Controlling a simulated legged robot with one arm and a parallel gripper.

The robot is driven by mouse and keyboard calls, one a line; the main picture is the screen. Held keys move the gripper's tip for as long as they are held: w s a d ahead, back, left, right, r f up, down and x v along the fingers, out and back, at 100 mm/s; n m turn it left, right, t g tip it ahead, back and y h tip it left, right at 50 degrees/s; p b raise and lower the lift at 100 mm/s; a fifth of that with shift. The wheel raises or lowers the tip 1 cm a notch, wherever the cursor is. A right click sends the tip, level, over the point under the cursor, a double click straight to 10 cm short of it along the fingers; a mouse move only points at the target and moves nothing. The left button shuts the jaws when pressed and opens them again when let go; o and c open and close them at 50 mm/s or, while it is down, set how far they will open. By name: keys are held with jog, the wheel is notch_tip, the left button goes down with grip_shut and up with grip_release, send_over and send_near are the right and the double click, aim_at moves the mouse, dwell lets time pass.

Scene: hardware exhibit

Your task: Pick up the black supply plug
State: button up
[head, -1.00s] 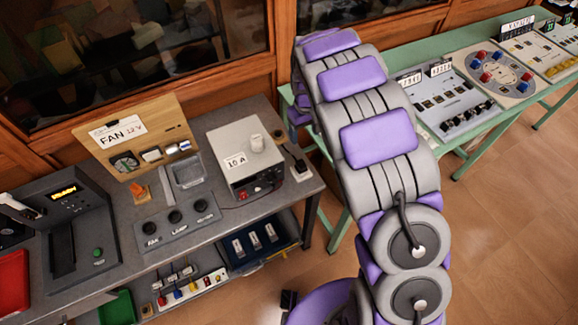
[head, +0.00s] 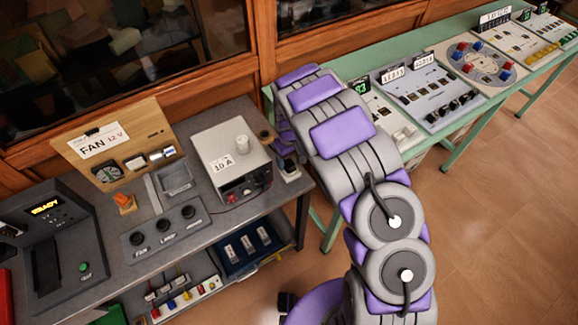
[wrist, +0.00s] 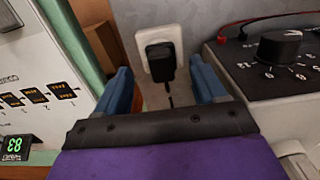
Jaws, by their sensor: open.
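The black supply plug (wrist: 160,62) stands on a small pale plate (wrist: 151,37) in the wrist view, with a dark cord below it. My gripper (wrist: 165,88) is open, its blue fingers apart on either side of the plug's lower end and cord. The plug appears between and just beyond the fingertips; I cannot tell how much height separates them. In the head view, the plug (head: 289,164) shows small and dark at the bench's right end, partly hidden by my arm's end.
A grey supply box (head: 229,155) marked 10 A stands beside the plug; its black knob (wrist: 279,48) shows close by the right finger. A fan board (head: 113,147) and switch panel (head: 166,229) lie left. A green table (head: 392,60) with panels stands right.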

aim_at(290, 163)
notch_tip(290, 163, down, 3)
jog(key=shift+s+f, duration=0.1)
jog(key=shift+s, duration=0.05)
jog(key=c, duration=1.2)
jog(key=shift+o, duration=0.2)
jog(key=shift+r, duration=0.95)
notch_tip(290, 163, up, 2)
jog(key=shift+s+p, duration=0.15)
jog(key=shift+p, duration=0.15)
jog(key=s+d+r+p, duration=0.1)
jog(key=s+d, duration=0.3)
jog(key=s, duration=1.1)
jog(key=shift+d, duration=0.15)
jog(key=shift+r, duration=0.1)
